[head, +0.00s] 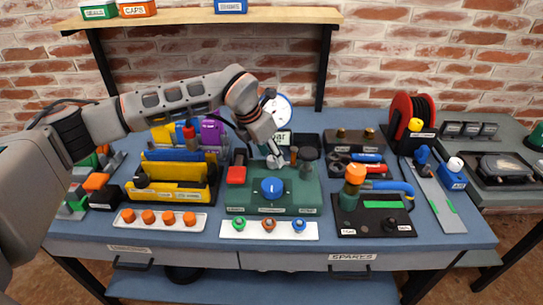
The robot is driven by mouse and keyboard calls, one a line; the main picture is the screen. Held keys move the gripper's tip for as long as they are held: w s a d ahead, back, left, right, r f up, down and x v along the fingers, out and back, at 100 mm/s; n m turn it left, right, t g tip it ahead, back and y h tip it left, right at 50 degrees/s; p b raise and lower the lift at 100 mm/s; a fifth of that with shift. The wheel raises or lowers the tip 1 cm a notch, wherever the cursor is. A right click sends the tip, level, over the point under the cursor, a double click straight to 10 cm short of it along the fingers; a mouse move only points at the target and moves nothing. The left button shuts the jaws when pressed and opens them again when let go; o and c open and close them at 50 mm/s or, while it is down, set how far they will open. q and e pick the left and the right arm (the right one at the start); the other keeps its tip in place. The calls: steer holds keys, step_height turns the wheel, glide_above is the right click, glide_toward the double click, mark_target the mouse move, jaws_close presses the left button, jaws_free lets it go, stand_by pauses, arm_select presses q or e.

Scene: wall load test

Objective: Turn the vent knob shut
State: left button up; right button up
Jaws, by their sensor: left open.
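A green panel box (235,200) stands at the middle of the blue bench. A round blue knob (272,187) with a white pointer mark sits on its front part. The small labels are too small to read, so I cannot tell for sure which control is the vent knob. My left gripper (275,162) points down just behind the blue knob, over the back of the panel, open and apart from the blue knob. My left arm hides part of the white round gauge (280,107) behind it. My right gripper is not in view.
A red block (236,174) and a dark round knob (308,154) flank the gripper. A yellow rack (170,193) stands left, with a strip of orange caps (148,216) in front. A black board with a blue hose (390,187) and a red reel (411,112) stand right.

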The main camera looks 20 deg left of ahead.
arm_select(q)
steer(key=shift+w+d+f, duration=0.1)
steer(key=shift+w+f, duration=0.05)
steer(key=shift+f, duration=0.25)
steer(key=c, duration=1.1)
